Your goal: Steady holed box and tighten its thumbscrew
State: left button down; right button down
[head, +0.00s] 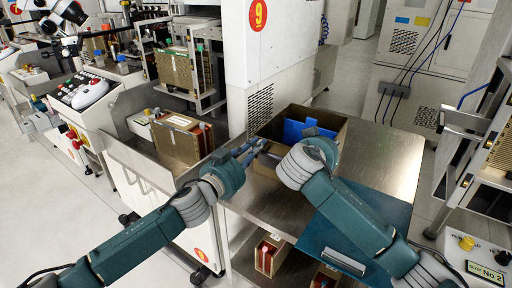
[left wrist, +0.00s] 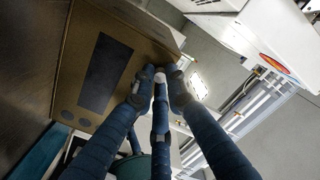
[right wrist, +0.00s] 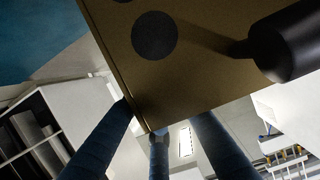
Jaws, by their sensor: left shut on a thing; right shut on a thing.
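The holed box (head: 290,121) is brown and open-topped, with blue pieces inside, on the metal table. My left gripper (head: 253,148) is at its near left side. In the left wrist view my left fingertips (left wrist: 160,85) close around a small pale piece (left wrist: 160,77) at the box's edge, apparently the thumbscrew; the fingers largely cover it. My right gripper (head: 297,157) is shut at the box's near wall. In the right wrist view the box wall (right wrist: 190,75), with dark round holes, hides my right fingertips. A black cylinder (right wrist: 287,45) shows before that wall; I cannot tell what it is.
The metal table (head: 385,155) is bare right of the box. A teal mat (head: 385,212) lies nearer, partly under my right arm. Another brown box (head: 178,137) stands to the left. More boxes (head: 268,256) sit on the shelf below. A white machine (head: 265,60) rises behind.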

pick_arm(q)
jog(key=c, duration=1.7)
grip_release()
jog(key=shift+c, duration=0.2)
jog(key=shift+a, duration=0.1)
jog(key=v, duration=1.2)
